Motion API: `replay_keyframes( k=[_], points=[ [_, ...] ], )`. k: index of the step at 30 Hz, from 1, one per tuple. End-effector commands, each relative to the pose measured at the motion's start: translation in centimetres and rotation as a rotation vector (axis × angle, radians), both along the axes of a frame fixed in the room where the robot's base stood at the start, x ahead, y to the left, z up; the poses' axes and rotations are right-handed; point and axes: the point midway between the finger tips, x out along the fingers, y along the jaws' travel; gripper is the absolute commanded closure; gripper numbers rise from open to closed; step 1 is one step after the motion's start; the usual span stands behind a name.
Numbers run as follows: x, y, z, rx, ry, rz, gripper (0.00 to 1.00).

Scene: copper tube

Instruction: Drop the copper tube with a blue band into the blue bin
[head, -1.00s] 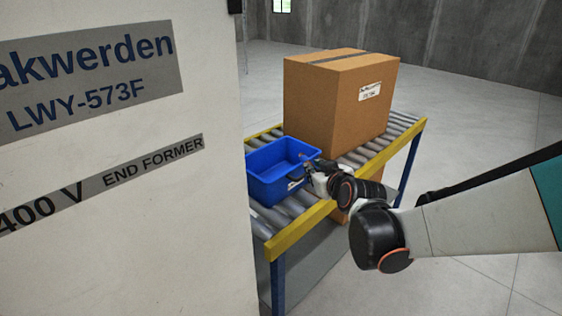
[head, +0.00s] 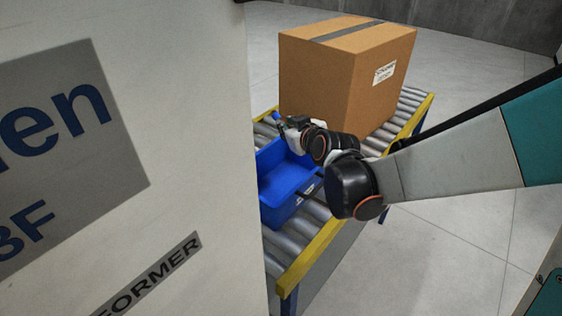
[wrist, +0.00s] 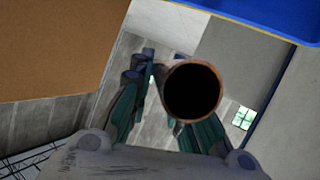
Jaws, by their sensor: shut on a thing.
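My gripper (head: 285,125) is above the far edge of the blue bin (head: 285,182), which sits on the roller conveyor. In the wrist view, my gripper (wrist: 172,98) is shut on the copper tube (wrist: 218,76). The tube's round open end faces the camera, with a dark inside and a thin copper rim. In the head view, a small blue piece that looks like the tube's band (head: 276,116) shows at the fingertips. The rest of the tube is hidden or too small to tell. A strip of the blue bin (wrist: 275,14) shows at the wrist view's top right.
A large cardboard box (head: 325,75) stands on the roller conveyor (head: 325,240) just behind and right of my gripper; it fills the wrist view's upper left (wrist: 50,45). A pale machine panel (head: 190,130) blocks the left side. Open floor lies right.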

Motion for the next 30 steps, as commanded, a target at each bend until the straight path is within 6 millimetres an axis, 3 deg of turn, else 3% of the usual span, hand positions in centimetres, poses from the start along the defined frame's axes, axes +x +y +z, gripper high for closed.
replay_keyframes(
  k=[15,26,27,30],
  points=[
    [0.0,0.0,-5.2,0.000,0.000,0.000,1.00],
    [0.0,0.0,-5.7,0.000,0.000,0.000,1.00],
    [0.0,0.0,-5.7,0.000,0.000,0.000,0.76],
    [0.0,0.0,-5.7,0.000,0.000,0.000,0.59]
  ],
)
